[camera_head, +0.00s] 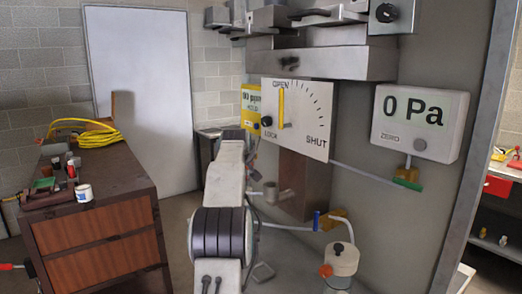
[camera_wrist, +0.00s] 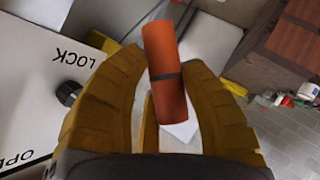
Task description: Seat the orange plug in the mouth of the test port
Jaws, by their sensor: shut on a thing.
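My gripper (camera_wrist: 164,68) shows in the wrist view with its two yellow ribbed fingers closed on an orange plug (camera_wrist: 164,45). The plug is a cylinder with a dark band around it, and it sticks out past the fingertips, slightly tilted. In the head view my own arm hides the gripper and the plug. A small grey cylinder (camera_head: 270,188) sits low on the wall right of my arm; I cannot tell for certain whether it is the test port. No port mouth shows clearly at the plug in the wrist view.
A white OPEN/LOCK/SHUT plate (camera_head: 310,118) with a yellow lever stands close to the arm. Right of it hangs a 0 Pa gauge (camera_head: 418,122). A pale pot (camera_head: 341,260) with an orange part sits below. A brown cabinet (camera_head: 95,235) stands left, with open floor between.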

